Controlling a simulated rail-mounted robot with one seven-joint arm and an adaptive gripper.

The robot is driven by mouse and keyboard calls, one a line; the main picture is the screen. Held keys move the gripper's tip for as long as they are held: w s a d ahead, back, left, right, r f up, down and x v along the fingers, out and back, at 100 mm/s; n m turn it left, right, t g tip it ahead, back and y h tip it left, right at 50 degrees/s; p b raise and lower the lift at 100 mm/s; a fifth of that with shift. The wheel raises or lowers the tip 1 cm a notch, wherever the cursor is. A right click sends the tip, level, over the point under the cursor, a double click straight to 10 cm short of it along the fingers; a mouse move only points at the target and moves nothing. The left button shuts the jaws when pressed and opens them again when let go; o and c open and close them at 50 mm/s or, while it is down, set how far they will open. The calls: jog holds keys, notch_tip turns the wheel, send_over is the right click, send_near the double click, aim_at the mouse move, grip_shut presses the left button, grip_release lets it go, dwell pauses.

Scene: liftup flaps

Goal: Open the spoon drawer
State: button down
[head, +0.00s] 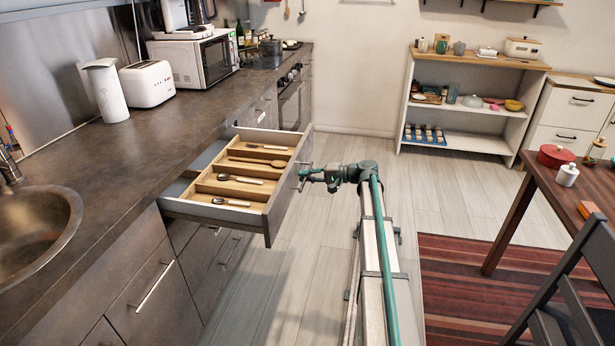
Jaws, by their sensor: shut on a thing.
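The spoon drawer (270,208) is in the head view, left of the middle, and stands pulled well out from under the counter. Its wooden divider tray shows several compartments with spoons (240,180) and other utensils lying in them. The drawer's handle (304,172) is on its front panel, on the right side in the picture. My gripper (306,175) is at this handle and shut on it, with my arm reaching up from the bottom of the view. The fingertips are small here and partly merge with the handle.
The counter (150,140) runs along the left with a sink (35,230), pitcher (106,90), toaster (147,83) and microwave (200,60). Bare floor (290,270) lies in front of the drawer. A table (540,185) and chair (580,290) stand at right on a striped rug (460,270).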

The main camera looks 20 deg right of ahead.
jog(key=c, duration=1.2)
grip_release()
jog(key=v, duration=1.2)
